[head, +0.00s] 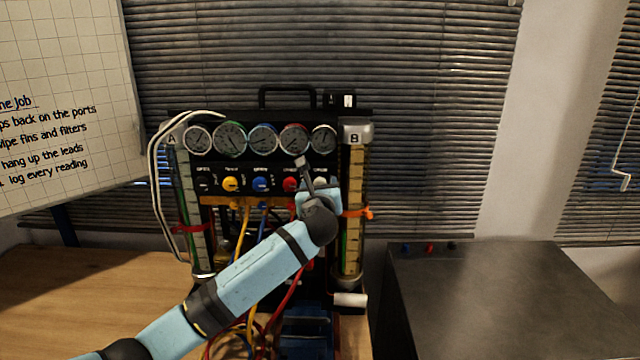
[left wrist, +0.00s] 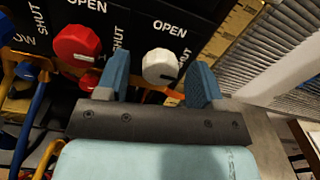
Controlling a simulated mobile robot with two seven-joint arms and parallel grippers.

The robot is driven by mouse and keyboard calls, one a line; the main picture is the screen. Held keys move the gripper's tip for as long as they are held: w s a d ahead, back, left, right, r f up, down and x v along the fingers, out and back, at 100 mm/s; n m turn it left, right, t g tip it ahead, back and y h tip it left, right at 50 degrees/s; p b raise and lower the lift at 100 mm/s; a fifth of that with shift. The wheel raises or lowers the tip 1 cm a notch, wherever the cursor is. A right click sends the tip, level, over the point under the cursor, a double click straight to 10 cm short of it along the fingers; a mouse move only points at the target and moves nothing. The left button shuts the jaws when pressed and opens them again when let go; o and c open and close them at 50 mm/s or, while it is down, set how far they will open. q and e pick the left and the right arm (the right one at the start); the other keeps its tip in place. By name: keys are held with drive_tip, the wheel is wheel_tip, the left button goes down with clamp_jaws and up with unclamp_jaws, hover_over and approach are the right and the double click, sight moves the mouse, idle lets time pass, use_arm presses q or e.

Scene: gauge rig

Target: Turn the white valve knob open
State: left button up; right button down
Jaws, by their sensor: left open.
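In the head view the white knob (head: 320,182) is small and partly covered by my gripper. My left gripper (head: 309,176) is open in front of the panel. In the left wrist view its two blue fingers (left wrist: 161,75) stand apart, one on each side of the knob. I cannot tell whether either touches it. My right gripper is not in view.
The red knob (left wrist: 77,44) is close beside the left finger. A blue knob (head: 260,184) and a yellow knob (head: 230,184) are further left. Several gauges (head: 263,138) sit above. Tube B (head: 353,220) stands just right. Coloured hoses (head: 237,240) hang below.

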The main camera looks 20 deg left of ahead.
use_arm(q)
drive_tip(key=shift+w+a, duration=0.2)
drive_tip(key=shift+w, duration=0.45)
drive_tip(key=c, duration=0.9)
